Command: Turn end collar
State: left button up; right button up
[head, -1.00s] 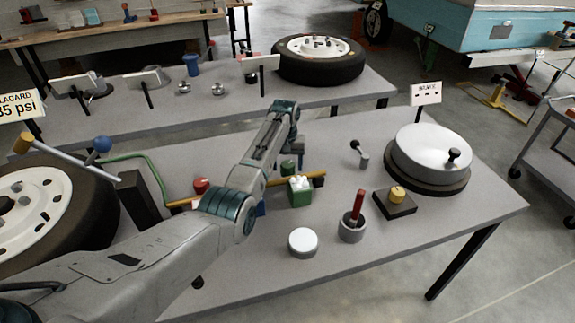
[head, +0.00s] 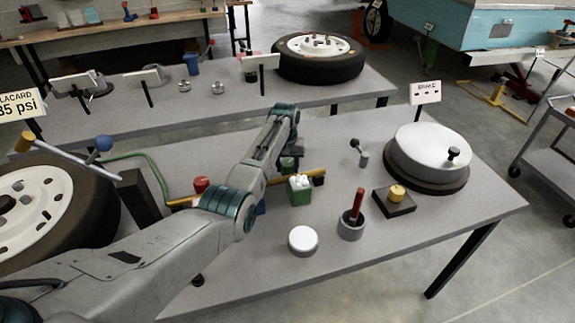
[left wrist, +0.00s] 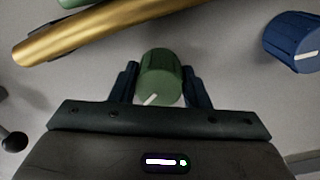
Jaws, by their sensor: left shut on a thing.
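A brass-yellow rod (head: 311,175) runs across the near table, partly behind my left arm, with a green block with a white top (head: 300,190) at its right part. In the left wrist view the rod (left wrist: 110,27) crosses the upper left. The mark points to the lower left. A ribbed blue knob (left wrist: 293,40) stands apart at the right. Which part is the end collar, I cannot tell. My right gripper is not in view.
A black-ball lever (head: 359,151), a brake drum (head: 430,158), a yellow-topped block (head: 395,200), a grey cup with a red handle (head: 351,226) and a white round lid (head: 303,240) stand on the table. A wheel (head: 45,215) stands at left.

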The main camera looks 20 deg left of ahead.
aim_at(286, 162)
pick_arm(q)
jog(key=m+p, duration=0.1)
jog(key=m, duration=0.2)
jog(key=shift+r+p, duration=0.15)
jog(key=shift+p, duration=0.25)
jog(key=shift+w+m+p, duration=0.1)
jog(key=shift+m+p, duration=0.3)
jog(key=shift+m, duration=1.3)
jog(key=o, duration=1)
jog(key=r, duration=0.7)
jog(key=r+b, duration=0.1)
jog(key=r, duration=0.2)
jog(key=shift+a+r, duration=0.25)
jog(key=shift+r, duration=0.05)
